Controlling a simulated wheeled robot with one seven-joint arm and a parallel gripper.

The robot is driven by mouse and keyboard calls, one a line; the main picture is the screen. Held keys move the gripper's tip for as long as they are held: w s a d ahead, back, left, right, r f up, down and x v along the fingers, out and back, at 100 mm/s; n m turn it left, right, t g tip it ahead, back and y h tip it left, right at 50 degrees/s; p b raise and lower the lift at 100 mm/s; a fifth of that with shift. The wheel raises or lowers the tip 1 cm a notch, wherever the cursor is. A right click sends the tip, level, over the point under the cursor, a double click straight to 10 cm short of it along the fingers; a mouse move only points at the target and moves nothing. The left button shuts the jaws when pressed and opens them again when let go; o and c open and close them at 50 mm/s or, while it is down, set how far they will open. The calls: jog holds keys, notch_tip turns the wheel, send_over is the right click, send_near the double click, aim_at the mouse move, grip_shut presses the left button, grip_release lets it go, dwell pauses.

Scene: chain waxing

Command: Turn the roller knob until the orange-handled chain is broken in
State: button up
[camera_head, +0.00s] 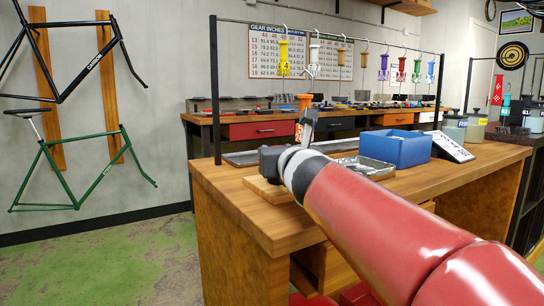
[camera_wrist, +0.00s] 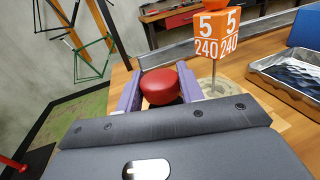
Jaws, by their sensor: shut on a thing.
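In the wrist view, my gripper (camera_wrist: 157,88) has its two purple-grey fingers on either side of the red roller knob (camera_wrist: 160,85) and is shut on it. In the head view, my gripper is at the left end of the wooden bench, and the knob cannot be made out there. The orange chain handle (camera_head: 304,101) stands upright just behind my gripper. Its orange tag (camera_wrist: 217,38) reads 5 and 240 in the wrist view. The chain below it and most of the roller unit are hidden.
A metal tray (camera_head: 365,168) and a blue box (camera_head: 396,149) stand to the right on the bench (camera_head: 240,215). A black rack (camera_head: 215,90) overhead carries several coloured handles on hooks. A bench with drawers stands behind. The floor at left is clear.

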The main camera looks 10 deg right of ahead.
jog(key=shift+f+h+b, duration=0.25)
jog(key=shift+h+b, duration=0.05)
jog(key=shift+b, duration=0.1)
